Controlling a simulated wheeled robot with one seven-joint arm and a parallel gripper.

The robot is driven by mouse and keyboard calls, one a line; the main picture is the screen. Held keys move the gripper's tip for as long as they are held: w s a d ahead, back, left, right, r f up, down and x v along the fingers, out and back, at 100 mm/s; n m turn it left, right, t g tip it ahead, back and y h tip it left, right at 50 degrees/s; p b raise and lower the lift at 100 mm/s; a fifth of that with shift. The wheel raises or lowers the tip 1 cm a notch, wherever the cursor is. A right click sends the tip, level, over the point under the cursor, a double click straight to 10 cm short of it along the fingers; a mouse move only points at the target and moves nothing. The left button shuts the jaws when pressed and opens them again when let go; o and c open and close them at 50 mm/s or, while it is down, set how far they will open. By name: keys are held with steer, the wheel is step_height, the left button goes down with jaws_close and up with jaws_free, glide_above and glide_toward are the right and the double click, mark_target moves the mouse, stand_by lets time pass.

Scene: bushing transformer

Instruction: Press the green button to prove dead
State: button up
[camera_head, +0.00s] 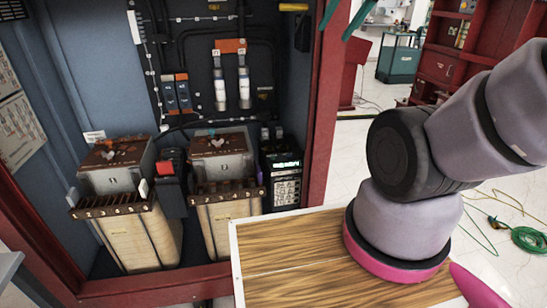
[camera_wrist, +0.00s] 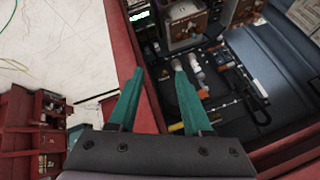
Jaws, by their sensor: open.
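I cannot make out a green button in either view.
Two transformers (camera_head: 140,225) (camera_head: 228,215) with numbered terminal strips stand in the cabinet, with a red-and-black switch (camera_head: 171,180) between them. A red cabinet frame (camera_head: 318,110) borders the opening. A wooden top (camera_head: 300,260) lies in front. Cables (camera_head: 525,238) lie on the right floor.

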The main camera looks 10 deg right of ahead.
jaws_close()
stand_by(1.5)
